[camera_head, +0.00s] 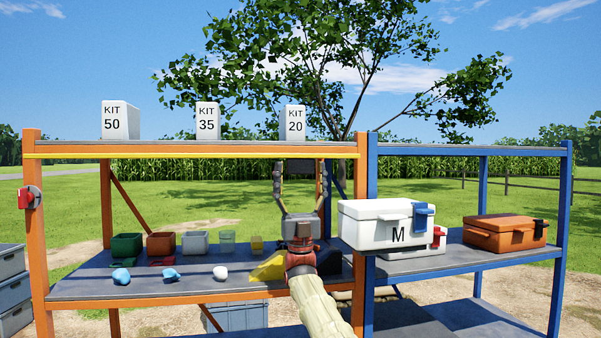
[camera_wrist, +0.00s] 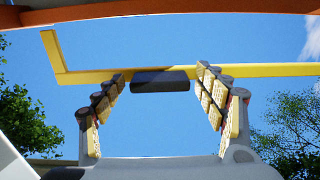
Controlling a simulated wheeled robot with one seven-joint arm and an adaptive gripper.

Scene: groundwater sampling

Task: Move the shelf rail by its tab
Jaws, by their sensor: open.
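The yellow shelf rail (camera_head: 180,155) runs along the front edge of the orange rack's top shelf. In the wrist view the rail (camera_wrist: 270,70) crosses the picture, with an angled end piece at the left. Its dark tab (camera_wrist: 160,81) hangs at the rail's middle there, and shows dark under the rail in the head view (camera_head: 300,166). My gripper (camera_head: 300,175) points up below the top shelf, fingers spread. In the wrist view its fingertips (camera_wrist: 161,76) stand on either side of the tab, with gaps; nothing is held. I cannot tell the exact depth between them.
Kit boxes marked 50 (camera_head: 121,121), 35 (camera_head: 208,121) and 20 (camera_head: 293,122) stand on the top shelf. Small bins and stones (camera_head: 220,272) are on the lower shelf. A blue rack (camera_head: 567,210) at right holds a white M case (camera_head: 375,222) and an orange case (camera_head: 500,235).

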